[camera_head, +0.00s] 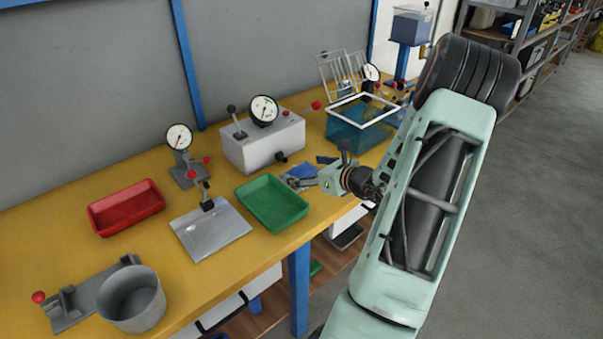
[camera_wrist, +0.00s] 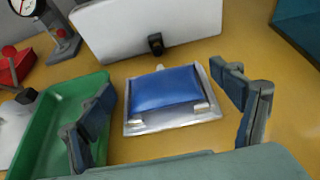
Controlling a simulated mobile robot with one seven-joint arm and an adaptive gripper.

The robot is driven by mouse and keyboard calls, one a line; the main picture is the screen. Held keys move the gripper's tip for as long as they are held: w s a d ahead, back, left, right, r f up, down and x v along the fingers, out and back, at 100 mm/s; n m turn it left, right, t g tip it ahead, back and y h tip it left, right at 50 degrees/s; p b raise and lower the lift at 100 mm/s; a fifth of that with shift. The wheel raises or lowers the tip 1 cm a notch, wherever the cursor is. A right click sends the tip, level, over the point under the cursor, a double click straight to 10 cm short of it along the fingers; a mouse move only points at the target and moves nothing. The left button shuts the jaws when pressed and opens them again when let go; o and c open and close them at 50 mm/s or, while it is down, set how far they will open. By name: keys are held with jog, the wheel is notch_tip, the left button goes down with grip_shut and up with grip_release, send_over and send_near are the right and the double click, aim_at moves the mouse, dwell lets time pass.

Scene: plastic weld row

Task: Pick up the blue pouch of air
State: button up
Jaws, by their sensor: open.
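The blue pouch (camera_wrist: 166,88) lies flat on a small grey metal plate (camera_wrist: 172,121) on the yellow bench, in the middle of the wrist view. The pouch looks smooth and puffed. My gripper (camera_wrist: 160,80) is open, with one blue-grey finger to the left of the plate and one to the right. Nothing is between the fingers in its grip, and the pouch lies ahead of them. In the head view my gripper (camera_head: 312,172) is over the bench; the pouch (camera_head: 303,171) is small there and partly hidden by it.
A green tray (camera_head: 271,202) stands close left of the plate, near my left finger. A white box with a gauge (camera_head: 262,145) stands behind. A clear blue bin (camera_head: 357,132) is at the right. A red tray (camera_head: 126,207) and grey bucket (camera_head: 132,299) are farther left.

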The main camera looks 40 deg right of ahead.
jog(key=c, duration=1.1)
jog(key=shift+r, duration=0.2)
